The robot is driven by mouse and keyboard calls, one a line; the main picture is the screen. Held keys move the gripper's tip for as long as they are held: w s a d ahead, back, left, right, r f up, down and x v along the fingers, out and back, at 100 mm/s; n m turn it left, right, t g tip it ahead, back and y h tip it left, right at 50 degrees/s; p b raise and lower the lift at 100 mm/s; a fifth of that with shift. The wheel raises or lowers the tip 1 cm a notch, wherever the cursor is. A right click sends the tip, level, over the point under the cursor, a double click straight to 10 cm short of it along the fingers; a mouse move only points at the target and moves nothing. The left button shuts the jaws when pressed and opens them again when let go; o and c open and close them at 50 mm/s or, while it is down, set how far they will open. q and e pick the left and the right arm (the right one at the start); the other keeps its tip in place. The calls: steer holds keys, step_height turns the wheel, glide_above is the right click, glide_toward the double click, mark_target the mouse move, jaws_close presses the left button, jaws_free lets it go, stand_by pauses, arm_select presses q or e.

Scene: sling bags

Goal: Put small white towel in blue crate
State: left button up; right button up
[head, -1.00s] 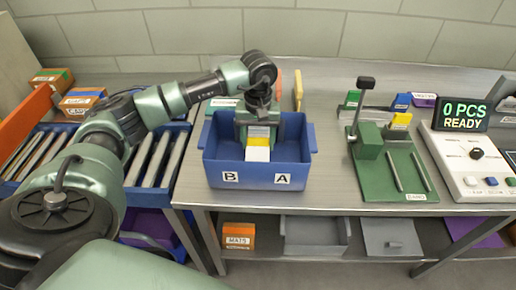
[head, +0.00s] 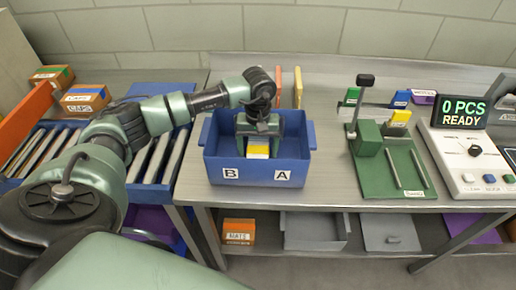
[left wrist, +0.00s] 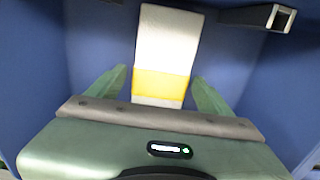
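The blue crate (head: 205,165), marked B and A on its front, stands on the metal table. My left gripper (head: 258,145) points down inside it. The white towel (head: 258,156), with a yellow band, is between its fingers; the front wall hides its lower part. Whether the towel touches the crate floor is hidden. My right gripper is not in view.
A green fixture (head: 395,170) with a lever stands right of the crate, then a control box (head: 465,165) reading "0 PCS READY". A blue rack (head: 145,180) is at the left. Orange and yellow upright pieces (head: 298,88) stand behind the crate. Bare table lies between crate and fixture.

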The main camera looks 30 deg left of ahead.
mark_target(258, 150)
arm_select(q)
steer(key=shift+r, duration=0.1)
steer(key=shift+r, duration=0.25)
step_height(258, 150, up, 12)
steer(key=b, duration=0.3)
steer(key=shift+f, duration=0.25)
